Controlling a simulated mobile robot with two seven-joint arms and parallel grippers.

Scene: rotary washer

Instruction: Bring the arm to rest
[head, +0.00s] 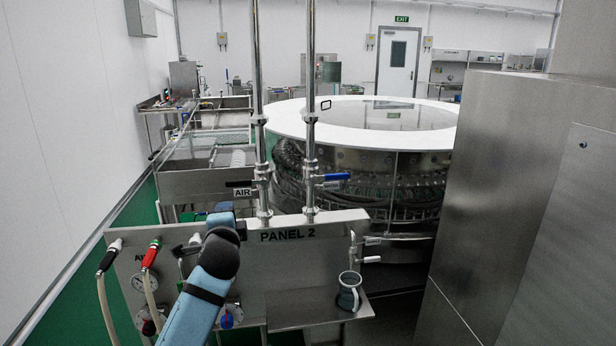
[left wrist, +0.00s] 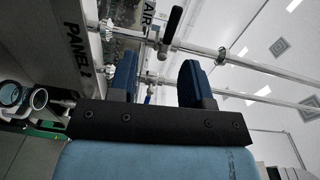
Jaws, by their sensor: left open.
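My left arm (head: 196,310), light blue with a black joint, reaches in from the bottom in front of the steel panel marked PANEL 2 (head: 315,255). My left gripper shows in the left wrist view (left wrist: 158,75), its two dark blue fingers apart with nothing held between them. In the head view only a bit of blue shows past the black joint; the rest is hidden. Beyond the fingers in the left wrist view is a valve with a black handle (left wrist: 173,24) on a steel pipe, next to the AIR label. My right gripper is not in view.
Two steel pipes rise from the panel, one with a blue-handled valve (head: 334,177). Hoses (head: 104,310) hang at left. The round washer (head: 280,125) stands behind; a tall steel cabinet (head: 490,180) blocks the right.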

